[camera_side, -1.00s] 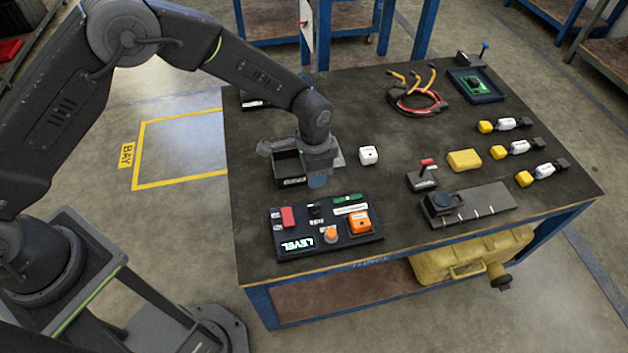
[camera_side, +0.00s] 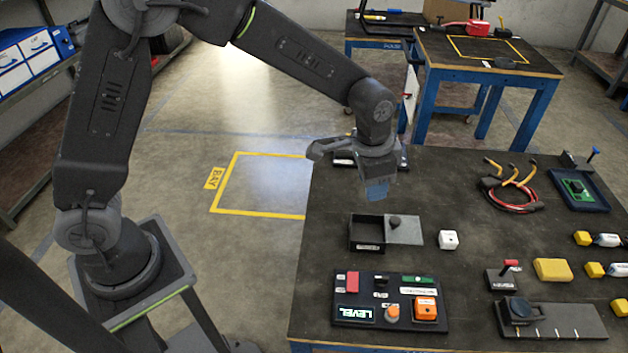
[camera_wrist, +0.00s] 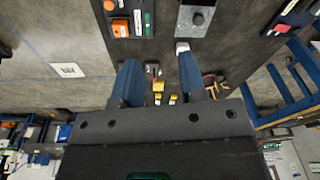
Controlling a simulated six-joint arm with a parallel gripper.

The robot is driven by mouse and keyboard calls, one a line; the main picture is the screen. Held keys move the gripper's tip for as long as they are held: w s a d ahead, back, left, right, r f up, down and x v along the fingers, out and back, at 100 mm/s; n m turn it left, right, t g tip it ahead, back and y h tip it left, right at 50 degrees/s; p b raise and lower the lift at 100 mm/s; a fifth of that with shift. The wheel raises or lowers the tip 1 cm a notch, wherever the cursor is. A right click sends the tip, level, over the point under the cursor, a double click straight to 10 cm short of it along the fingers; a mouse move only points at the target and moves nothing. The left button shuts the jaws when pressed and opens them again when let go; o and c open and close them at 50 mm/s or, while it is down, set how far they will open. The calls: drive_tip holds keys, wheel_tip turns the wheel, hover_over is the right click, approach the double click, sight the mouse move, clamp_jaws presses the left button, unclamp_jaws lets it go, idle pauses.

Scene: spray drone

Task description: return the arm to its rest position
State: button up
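My gripper (camera_side: 376,190) hangs above the back left part of the dark workbench (camera_side: 330,265), clear of the objects on it. In the wrist view the two blue fingers of my gripper (camera_wrist: 158,85) stand well apart, with nothing held between them. The arm is raised and bent, with the wrist pointing down.
Below lie an open black box (camera_side: 366,236) with its grey lid beside it, a white cube (camera_side: 448,240) and a control panel (camera_side: 390,312) with an orange block. Cables (camera_side: 512,195) lie at the back right. Floor left of the bench is free.

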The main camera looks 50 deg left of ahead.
drive_tip(key=s+a+r+n+t, duration=0.1)
drive_tip(key=s+a+r+n, duration=0.1)
drive_tip(key=s+a+r, duration=0.3)
drive_tip(key=s+a+r+n+t, duration=0.1)
drive_tip(key=s+a+r, duration=0.2)
drive_tip(key=s+r, duration=0.35)
drive_tip(key=s+a+r+n+t, duration=0.2)
drive_tip(key=s+a+n, duration=0.1)
drive_tip(key=s, duration=0.8)
drive_tip(key=shift+s+a+r, duration=0.2)
drive_tip(key=shift+s+a, duration=0.05)
drive_tip(key=shift+a, duration=0.3)
